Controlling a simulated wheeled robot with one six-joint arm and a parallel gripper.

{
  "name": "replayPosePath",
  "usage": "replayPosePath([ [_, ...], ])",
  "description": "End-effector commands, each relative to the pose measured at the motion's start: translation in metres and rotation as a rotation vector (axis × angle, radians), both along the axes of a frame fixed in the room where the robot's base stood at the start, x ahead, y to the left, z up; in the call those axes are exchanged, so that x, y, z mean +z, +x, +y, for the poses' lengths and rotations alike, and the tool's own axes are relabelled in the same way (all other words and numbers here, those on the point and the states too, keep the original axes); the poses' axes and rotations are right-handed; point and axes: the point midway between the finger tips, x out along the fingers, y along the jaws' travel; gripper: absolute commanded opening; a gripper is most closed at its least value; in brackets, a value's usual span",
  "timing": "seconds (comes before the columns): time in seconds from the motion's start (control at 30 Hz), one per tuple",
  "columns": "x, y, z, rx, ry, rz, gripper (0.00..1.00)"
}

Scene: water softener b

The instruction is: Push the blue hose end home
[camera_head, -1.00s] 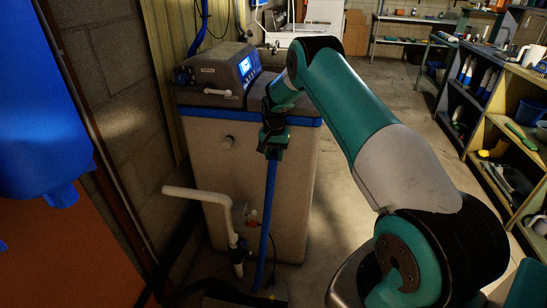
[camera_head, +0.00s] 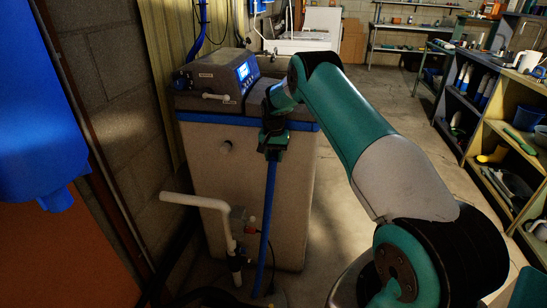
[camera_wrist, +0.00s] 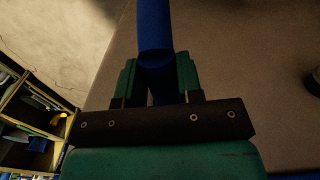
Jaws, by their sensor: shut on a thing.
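The blue hose (camera_head: 269,205) hangs down from my gripper (camera_head: 272,150) in front of the beige softener cabinet (camera_head: 217,190). My gripper is shut on the hose near its upper end. In the wrist view the hose (camera_wrist: 155,28) passes between the green fingers of my gripper (camera_wrist: 158,75). The hose's lower part runs to the floor by the cabinet's foot. The softener's control head (camera_head: 222,72) with a lit blue display stands on the cabinet top, left of my gripper. The port for the hose end cannot be made out.
A white elbow pipe (camera_head: 195,202) stands before the cabinet. A blue container (camera_head: 40,110) fills the left edge. A shelf unit (camera_head: 500,130) with bottles and tools stands at the right. The floor (camera_head: 355,140) between the cabinet and shelves is mostly clear.

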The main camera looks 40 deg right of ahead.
Motion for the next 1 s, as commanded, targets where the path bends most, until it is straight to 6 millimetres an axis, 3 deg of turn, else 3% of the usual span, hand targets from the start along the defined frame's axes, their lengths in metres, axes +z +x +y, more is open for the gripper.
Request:
replayPosePath([
  [0.13,0.0,0.0,-0.001,-0.002,-0.002,-0.003,0.09],
  [0.17,0.0,0.0,-0.001,-0.002,-0.002,-0.003,0.38],
  [0.27,0.0,0.0,-0.001,-0.002,-0.002,-0.003,0.61],
  [0.3,0.0,0.0,-0.001,-0.002,-0.002,-0.003,0.63],
  [0.67,0.008,0.001,0.0,0.0,-0.002,-0.003,0.63],
  [0.77,0.023,0.001,0.0,-0.001,-0.003,-0.006,0.63],
  [1.0,0.083,0.001,0.0,-0.001,-0.003,-0.007,0.63],
])
